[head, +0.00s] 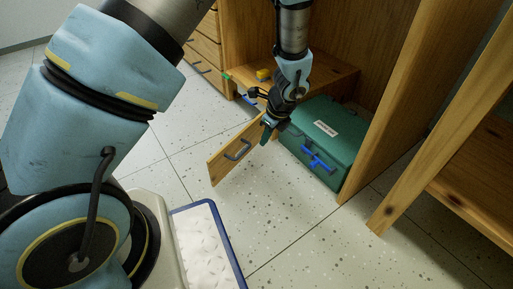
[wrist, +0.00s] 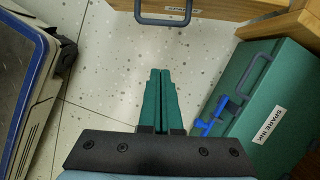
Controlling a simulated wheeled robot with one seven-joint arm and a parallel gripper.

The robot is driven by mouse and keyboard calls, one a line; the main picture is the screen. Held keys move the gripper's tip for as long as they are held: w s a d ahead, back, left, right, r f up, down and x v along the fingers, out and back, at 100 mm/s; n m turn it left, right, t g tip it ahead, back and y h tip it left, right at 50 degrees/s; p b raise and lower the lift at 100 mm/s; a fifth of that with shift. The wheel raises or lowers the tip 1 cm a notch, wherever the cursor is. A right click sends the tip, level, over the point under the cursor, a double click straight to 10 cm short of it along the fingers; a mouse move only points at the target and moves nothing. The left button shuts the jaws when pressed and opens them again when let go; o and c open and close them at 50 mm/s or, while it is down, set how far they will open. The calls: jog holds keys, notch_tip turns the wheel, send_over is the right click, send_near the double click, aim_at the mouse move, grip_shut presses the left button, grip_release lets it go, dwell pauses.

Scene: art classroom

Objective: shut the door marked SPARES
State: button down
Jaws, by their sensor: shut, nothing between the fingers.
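A wooden door (head: 225,165) with a blue-grey handle (head: 237,152) stands swung open, out from the low part of the wooden cabinet. In the wrist view its handle (wrist: 165,19) and wooden face (wrist: 205,8) are at the top. My gripper (head: 267,131) is shut and empty, just right of the door's handle in the head view. In the wrist view its green fingers (wrist: 161,74) lie together, pointing towards the handle with a gap of floor showing between.
A green case (head: 320,140) labelled SPARE INK, with a blue clip (head: 317,158), sits at the cabinet opening, right of my gripper. Drawers (head: 205,55) stand behind left. The speckled floor left of the door is clear.

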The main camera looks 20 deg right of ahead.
aim_at(247, 149)
jog(key=w+a+f+b, duration=0.3)
jog(key=w+f+b, duration=0.2)
jog(key=f, duration=0.4)
jog(key=shift+w+a+f+b, duration=0.15)
jog(key=shift+w+b, duration=0.15)
jog(key=shift+b, duration=0.55)
